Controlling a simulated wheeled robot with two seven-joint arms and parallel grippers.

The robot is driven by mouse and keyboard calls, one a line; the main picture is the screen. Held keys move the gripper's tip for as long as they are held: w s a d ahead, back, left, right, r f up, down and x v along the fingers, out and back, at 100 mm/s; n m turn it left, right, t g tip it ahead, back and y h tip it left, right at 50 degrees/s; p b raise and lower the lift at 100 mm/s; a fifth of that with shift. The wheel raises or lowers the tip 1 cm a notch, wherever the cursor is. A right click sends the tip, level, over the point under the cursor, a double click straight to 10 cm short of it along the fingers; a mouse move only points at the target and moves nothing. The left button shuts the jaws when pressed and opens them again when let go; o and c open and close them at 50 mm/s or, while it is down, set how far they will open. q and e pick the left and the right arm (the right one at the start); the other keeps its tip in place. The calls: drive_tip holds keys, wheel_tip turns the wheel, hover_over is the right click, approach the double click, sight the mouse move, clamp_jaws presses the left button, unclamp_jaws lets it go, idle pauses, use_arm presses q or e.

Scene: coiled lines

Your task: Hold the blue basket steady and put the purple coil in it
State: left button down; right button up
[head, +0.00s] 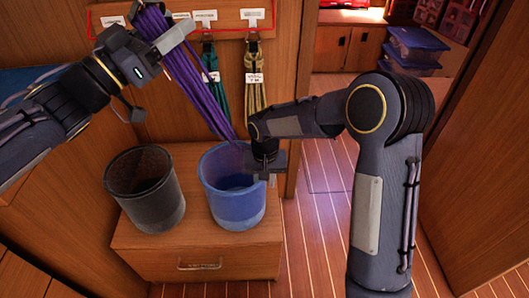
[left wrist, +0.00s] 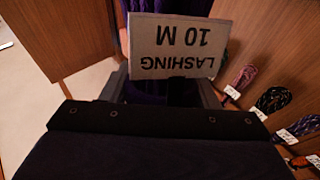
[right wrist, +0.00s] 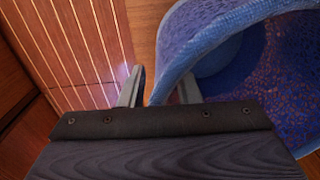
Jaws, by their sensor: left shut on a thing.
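The purple coil (head: 190,70) hangs from my left gripper (head: 165,42), which is shut on it near its top. Its strands slant down to the right, and their lower end is near the back rim of the blue basket (head: 232,205). In the left wrist view, a tag reading "LASHING 10 M" (left wrist: 178,47) covers much of the purple coil. The blue basket stands upright on a wooden chest. My right gripper (head: 264,180) is at its right rim. In the right wrist view, its fingers (right wrist: 160,92) are apart, one outside the basket wall and one inside.
A black basket (head: 146,190) stands left of the blue one on the wooden chest (head: 190,250). Green (head: 211,85) and tan (head: 254,80) coils hang from a labelled rail (head: 230,20) behind. Open plank floor (head: 320,235) lies to the right.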

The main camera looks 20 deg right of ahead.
sight(192, 81)
use_arm(q)
drive_tip(key=shift+r, duration=0.1)
use_arm(e)
drive_tip(key=shift+f, duration=0.3)
clamp_jaws()
use_arm(q)
drive_tip(key=shift+f, duration=6.5)
drive_tip(key=c, duration=0.5)
unclamp_jaws()
drive_tip(key=shift+o, duration=0.3)
